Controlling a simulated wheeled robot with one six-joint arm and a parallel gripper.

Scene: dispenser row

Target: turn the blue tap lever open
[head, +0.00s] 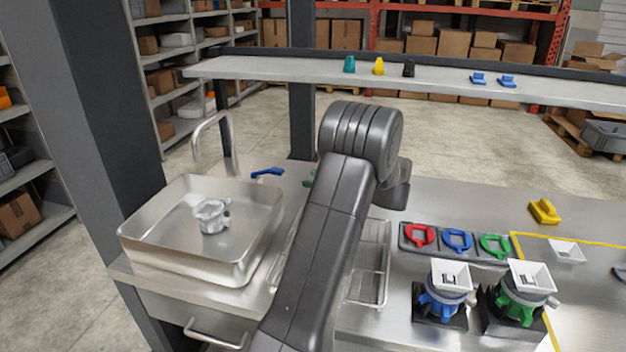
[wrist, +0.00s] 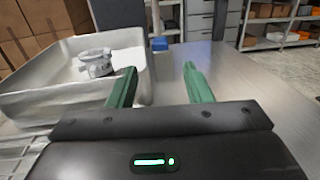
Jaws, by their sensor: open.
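The blue tap lever (head: 267,173) sticks out near the faucet (head: 214,140), behind the right back corner of the steel sink basin (head: 250,240). In the wrist view the lever (wrist: 159,43) is a small blue block seen end-on, ahead of my gripper (wrist: 159,70) and roughly centred between its fingers. My gripper has green fingers, spread apart with nothing between them, and is not touching the lever. In the head view my arm hides most of the gripper; a bit of green finger shows right of the lever.
A grey-white part (head: 211,215) lies in the basin. A wire rack (head: 372,262) is beside the basin, partly behind my arm. Red, blue and green rings (head: 458,240) and two dispensers (head: 446,290) stand to the right. A shelf (head: 440,78) spans the back.

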